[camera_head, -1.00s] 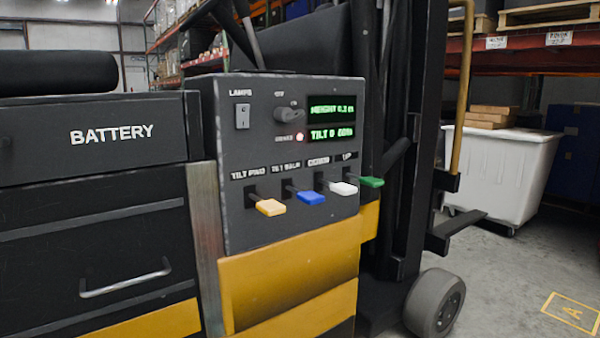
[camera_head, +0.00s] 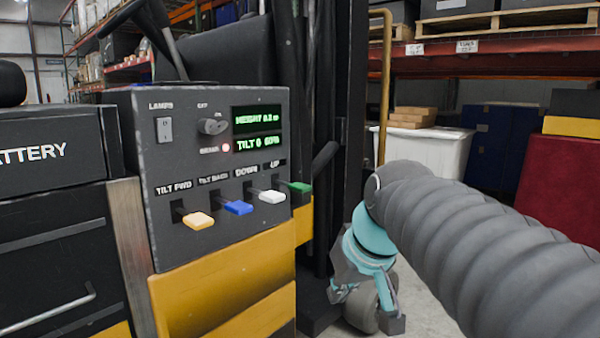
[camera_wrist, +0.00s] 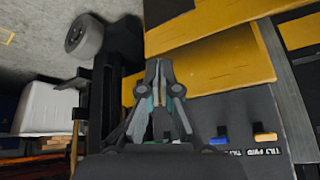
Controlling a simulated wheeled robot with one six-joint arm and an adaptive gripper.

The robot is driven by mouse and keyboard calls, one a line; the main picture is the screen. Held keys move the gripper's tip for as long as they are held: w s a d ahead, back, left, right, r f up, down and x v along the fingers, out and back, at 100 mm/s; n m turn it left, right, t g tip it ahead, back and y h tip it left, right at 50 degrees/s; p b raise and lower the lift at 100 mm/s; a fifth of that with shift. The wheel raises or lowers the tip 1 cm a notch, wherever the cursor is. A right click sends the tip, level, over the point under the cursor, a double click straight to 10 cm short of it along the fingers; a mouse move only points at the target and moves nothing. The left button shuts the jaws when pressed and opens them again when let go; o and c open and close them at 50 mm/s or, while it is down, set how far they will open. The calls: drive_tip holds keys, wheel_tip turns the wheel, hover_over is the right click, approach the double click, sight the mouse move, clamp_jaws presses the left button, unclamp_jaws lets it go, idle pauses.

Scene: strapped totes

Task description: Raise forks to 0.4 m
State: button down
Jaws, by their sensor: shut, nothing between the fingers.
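The forklift's control panel (camera_head: 210,165) faces me in the head view. Its levers are orange under TILT FWD (camera_head: 199,220), blue under TILT BACK (camera_head: 238,208), white under DOWN (camera_head: 272,197) and green under UP (camera_head: 300,187). The green display (camera_head: 257,130) has a HEIGHT line, its digits too blurred to read surely, and a TILT line. My gripper (camera_head: 368,305) is shut and empty, right of and below the green lever, apart from it. My arm hides the forks in the head view.
A lamp switch (camera_head: 164,129) and a key knob (camera_head: 212,126) with a lit red lamp (camera_head: 226,148) sit above the levers. The dark mast (camera_head: 345,90) stands right of the panel. Behind are a white bin (camera_head: 440,155) and a red block (camera_head: 565,190).

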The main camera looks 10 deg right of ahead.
drive_tip(key=w+d+r+n+y+p, duration=0.1)
drive_tip(key=w+d+r+n+y, duration=0.1)
drive_tip(key=w+r, duration=0.9)
drive_tip(key=w+d+r+n+t+y+p, duration=0.1)
drive_tip(key=w+d+r+n, duration=0.1)
drive_tip(key=w+r, duration=0.9)
drive_tip(key=shift+w+d+n+y+p, duration=0.3)
drive_tip(key=shift+w+d+n+y, duration=0.1)
drive_tip(key=shift+n, duration=0.5)
drive_tip(key=shift+a, duration=0.1)
drive_tip(key=b, duration=0.1)
hover_over(297, 184)
drive_tip(key=s+d, duration=0.1)
drive_tip(key=s, duration=0.1)
drive_tip(key=f, duration=0.7)
drive_tip(key=shift+d+f, duration=0.2)
wheel_tip(297, 184, down, 2)
drive_tip(key=shift+s+d+f+b, duration=0.1)
drive_tip(key=shift+f+b, duration=0.1)
drive_tip(key=shift+b, duration=0.15)
drive_tip(key=shift+f, duration=0.65)
